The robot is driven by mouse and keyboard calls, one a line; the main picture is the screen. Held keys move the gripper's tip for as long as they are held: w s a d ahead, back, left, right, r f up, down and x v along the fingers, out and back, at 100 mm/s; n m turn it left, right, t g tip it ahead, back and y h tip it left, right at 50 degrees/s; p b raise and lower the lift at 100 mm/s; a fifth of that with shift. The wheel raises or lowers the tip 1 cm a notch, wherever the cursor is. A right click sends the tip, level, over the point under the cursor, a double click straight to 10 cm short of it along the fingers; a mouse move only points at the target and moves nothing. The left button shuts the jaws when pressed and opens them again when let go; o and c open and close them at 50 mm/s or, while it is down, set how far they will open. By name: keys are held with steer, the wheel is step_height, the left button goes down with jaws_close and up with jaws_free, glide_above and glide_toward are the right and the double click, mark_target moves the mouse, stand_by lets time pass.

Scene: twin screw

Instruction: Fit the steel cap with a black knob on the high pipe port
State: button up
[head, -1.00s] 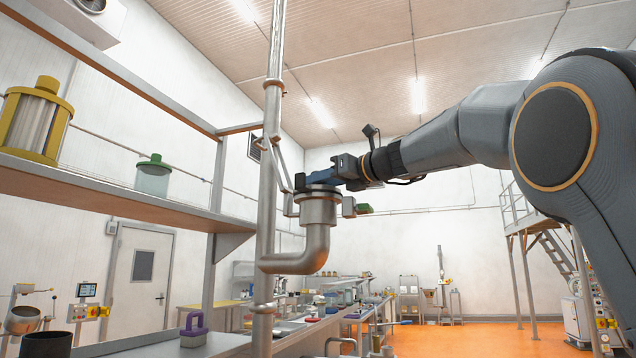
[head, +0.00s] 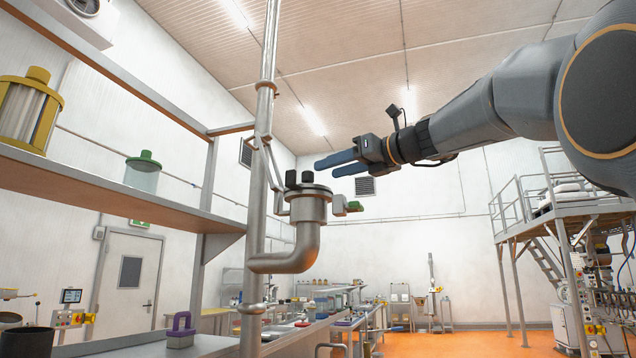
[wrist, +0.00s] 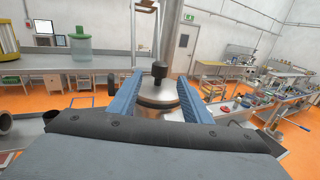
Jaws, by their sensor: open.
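The steel cap (head: 313,188) lies on top of the high pipe port (head: 306,209), looking about level on its rim. Its black knob (head: 306,177) points up. In the wrist view the cap (wrist: 156,92) and its knob (wrist: 159,70) show between the two blue fingers. The exact fit between cap and rim is too small to tell.
A steel upright pipe (head: 262,150) stands just left of the port. A green-ended fitting (head: 354,206) sticks out at the port's right. A shelf (head: 110,190) with a yellow-framed vessel (head: 30,112) and a green-lidded jar (head: 143,172) is at left.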

steer(key=v, duration=0.3)
steer(key=shift+s+d+b, duration=0.15)
steer(key=shift+s+b, duration=0.05)
steer(key=shift+b, duration=0.2)
stand_by(0.3)
